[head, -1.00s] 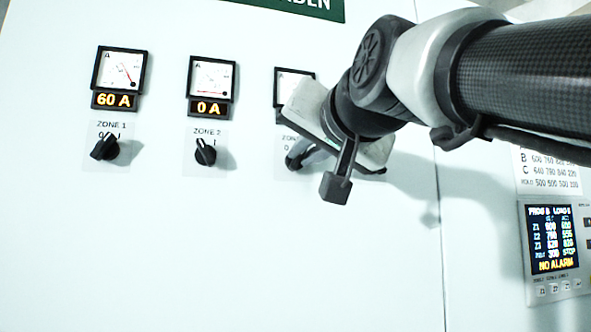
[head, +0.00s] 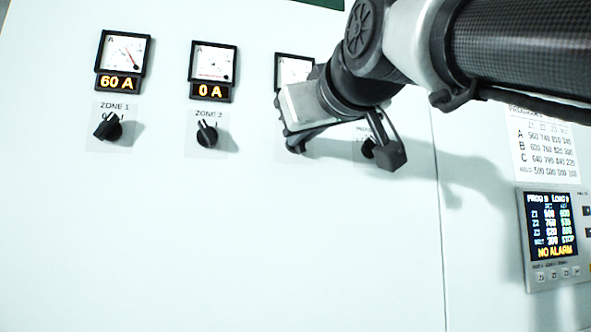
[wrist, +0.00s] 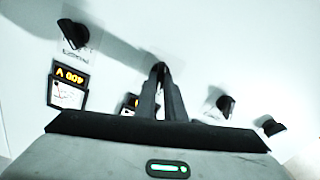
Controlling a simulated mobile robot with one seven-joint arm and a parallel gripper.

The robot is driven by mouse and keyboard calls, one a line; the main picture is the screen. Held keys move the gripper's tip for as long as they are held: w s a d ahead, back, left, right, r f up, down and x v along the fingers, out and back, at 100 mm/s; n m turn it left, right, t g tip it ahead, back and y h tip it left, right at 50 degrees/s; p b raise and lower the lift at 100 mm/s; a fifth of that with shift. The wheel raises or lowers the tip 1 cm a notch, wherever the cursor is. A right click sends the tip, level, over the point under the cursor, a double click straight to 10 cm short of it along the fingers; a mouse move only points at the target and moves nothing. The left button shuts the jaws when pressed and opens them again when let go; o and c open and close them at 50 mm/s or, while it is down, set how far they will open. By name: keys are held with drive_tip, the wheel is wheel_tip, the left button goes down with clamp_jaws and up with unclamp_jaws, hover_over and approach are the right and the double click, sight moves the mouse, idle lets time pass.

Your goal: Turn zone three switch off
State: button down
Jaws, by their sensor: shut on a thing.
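The zone three switch, a black rotary knob, is mostly hidden in the head view behind my gripper (head: 290,146). In the wrist view the tip of the zone three switch (wrist: 159,66) shows between my fingertips. My gripper is shut on it, close against the pale panel. Which way this knob points cannot be told. The zone three meter (head: 293,69) shows only its upper part; its reading is hidden.
The zone 1 switch (head: 108,127) sits under a 60 A display, and the zone 2 switch (head: 207,134) under 0 A. Another black knob (head: 368,148) is right of my gripper. A control screen (head: 551,235) reads NO ALARM. The panel below the switches is clear.

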drive_tip(key=shift+n, duration=1.1)
drive_tip(key=c, duration=1.8)
unclamp_jaws()
drive_tip(key=shift+c, duration=0.2)
drive_tip(key=shift+s, duration=0.1)
drive_tip(key=b+v, duration=0.1)
drive_tip(key=v, duration=1.6)
drive_tip(key=shift+b, duration=0.4)
drive_tip(key=shift+s+r, duration=0.1)
drive_tip(key=shift+s, duration=0.05)
